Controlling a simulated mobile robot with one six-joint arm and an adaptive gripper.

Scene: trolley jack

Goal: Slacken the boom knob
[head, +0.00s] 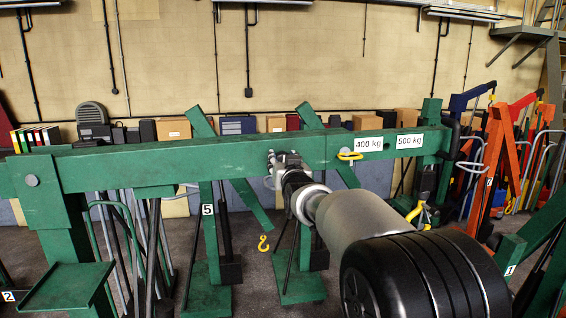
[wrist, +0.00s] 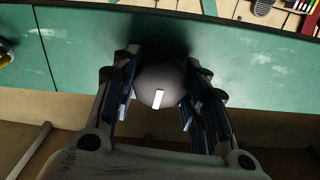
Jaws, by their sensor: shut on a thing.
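The boom knob (wrist: 153,78) is a dark round knob with a white bar mark on its face. In the wrist view it sits between my fingers against the green boom (wrist: 80,35); the bar leans slightly off upright. My gripper (wrist: 160,95) is shut on the knob, with a finger on each side. In the head view my gripper (head: 278,160) reaches the near face of the green boom (head: 120,170) at about mid-length. There the gripper and arm hide the knob.
A yellow pin handle (head: 350,156) sits on the boom right of my gripper, by the 400 kg label (head: 368,144). A yellow hook (head: 263,243) hangs below. Green uprights, one marked 5 (head: 208,210), and orange frames (head: 492,150) stand behind.

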